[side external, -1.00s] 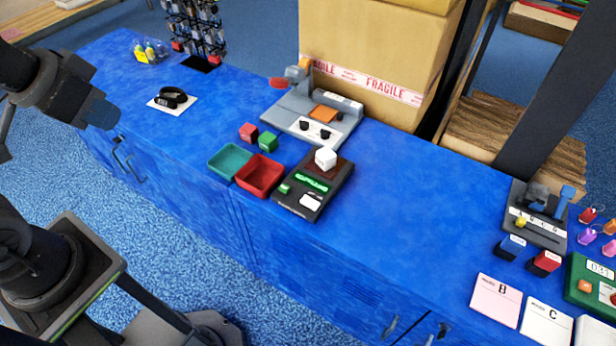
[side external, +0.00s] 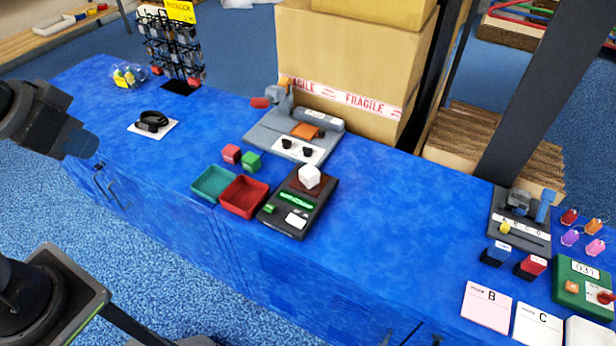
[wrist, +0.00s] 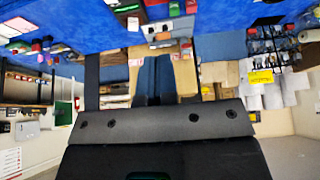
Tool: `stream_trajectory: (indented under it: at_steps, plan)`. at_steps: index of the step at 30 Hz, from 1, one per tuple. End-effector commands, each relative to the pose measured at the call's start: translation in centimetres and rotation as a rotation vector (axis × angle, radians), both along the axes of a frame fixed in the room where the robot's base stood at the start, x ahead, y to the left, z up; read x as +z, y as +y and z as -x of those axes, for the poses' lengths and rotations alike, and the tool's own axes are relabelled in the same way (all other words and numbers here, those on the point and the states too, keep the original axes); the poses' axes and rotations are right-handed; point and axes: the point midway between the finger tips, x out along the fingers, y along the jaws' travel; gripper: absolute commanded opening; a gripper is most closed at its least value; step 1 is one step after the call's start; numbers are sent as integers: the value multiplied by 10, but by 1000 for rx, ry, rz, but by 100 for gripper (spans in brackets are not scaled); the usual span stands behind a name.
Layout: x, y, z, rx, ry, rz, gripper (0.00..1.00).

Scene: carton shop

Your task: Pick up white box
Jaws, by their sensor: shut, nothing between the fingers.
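The white box (side external: 309,176) is a small white cube on the dark reddish plate of a black scale-like device (side external: 290,222) on the blue counter. My gripper (side external: 82,146) is at the left edge of the side view, far from the white box and apart from the counter things. In the wrist view my gripper (wrist: 153,75) shows its two dark fingers together, with nothing between them.
A teal tray (side external: 213,184) and a red tray (side external: 243,197) stand left of the device. Red and green cubes (side external: 251,162) lie behind them. A grey machine (side external: 270,130) and large cartons (side external: 350,70) stand behind.

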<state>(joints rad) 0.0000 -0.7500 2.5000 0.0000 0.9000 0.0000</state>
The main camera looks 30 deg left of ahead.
Motion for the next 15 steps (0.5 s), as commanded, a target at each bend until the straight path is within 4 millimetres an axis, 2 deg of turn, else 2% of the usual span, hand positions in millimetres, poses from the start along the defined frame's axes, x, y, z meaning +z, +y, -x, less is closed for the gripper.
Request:
stream_trajectory:
  at_steps: [9,15]
  plan:
    - [0,0,0,0,0,0,1]
    - [0,0,0,0,0,0,20]
